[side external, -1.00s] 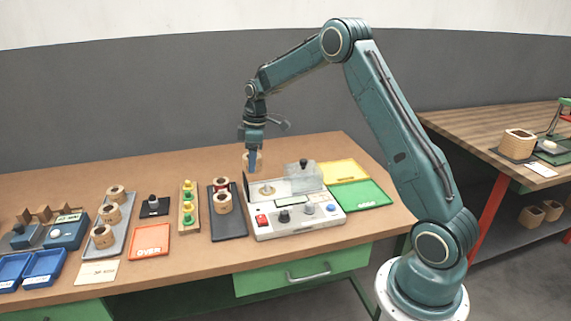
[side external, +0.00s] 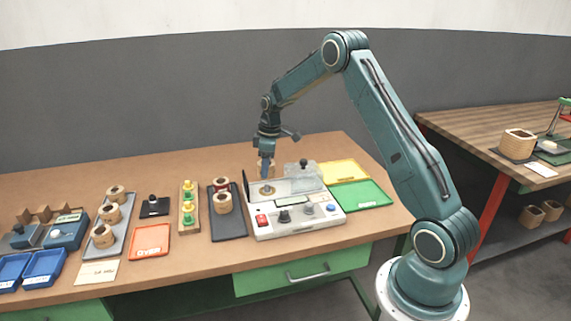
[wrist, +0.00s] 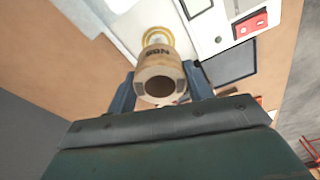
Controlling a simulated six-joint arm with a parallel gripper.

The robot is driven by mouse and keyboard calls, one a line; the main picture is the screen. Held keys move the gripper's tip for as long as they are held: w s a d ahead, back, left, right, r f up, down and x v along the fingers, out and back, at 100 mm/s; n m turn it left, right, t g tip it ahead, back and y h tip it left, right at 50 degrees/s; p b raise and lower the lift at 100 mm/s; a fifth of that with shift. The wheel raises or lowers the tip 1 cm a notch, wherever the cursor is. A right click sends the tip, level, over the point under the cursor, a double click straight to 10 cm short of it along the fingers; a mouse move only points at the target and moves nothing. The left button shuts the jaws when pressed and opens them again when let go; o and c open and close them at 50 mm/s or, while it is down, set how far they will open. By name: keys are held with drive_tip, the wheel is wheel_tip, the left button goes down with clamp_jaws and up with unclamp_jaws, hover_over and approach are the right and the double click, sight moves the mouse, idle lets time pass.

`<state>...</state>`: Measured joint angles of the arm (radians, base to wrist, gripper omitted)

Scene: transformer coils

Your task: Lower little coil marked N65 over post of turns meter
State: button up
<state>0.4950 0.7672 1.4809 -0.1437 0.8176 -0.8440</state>
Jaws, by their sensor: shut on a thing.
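The little coil is a tan ring with a dark bore; in the wrist view the coil (wrist: 158,74) sits between my fingers and its N65 marking shows. In the side view the coil (side external: 262,163) is small and partly hidden. My gripper (side external: 266,171) is shut on it, above the back left part of the turns meter. The turns meter (side external: 300,222) is a white box with a red switch and knobs. Its post stands on a round brass-coloured base (side external: 267,190); in the wrist view the base (wrist: 158,36) shows just beyond the coil, which appears apart from it.
Yellow (side external: 342,172) and green (side external: 362,195) trays lie to the right. A dark tray (side external: 229,224) with coils, a rack of green-and-yellow pieces (side external: 188,208) and a red OVER tray (side external: 149,242) lie to the left.

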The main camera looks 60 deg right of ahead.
drive_tip(key=shift+f, duration=1.4)
drive_tip(key=shift+f, duration=1.45)
idle(0.3)
drive_tip(key=o, duration=1.5)
drive_tip(key=shift+r, duration=3.75)
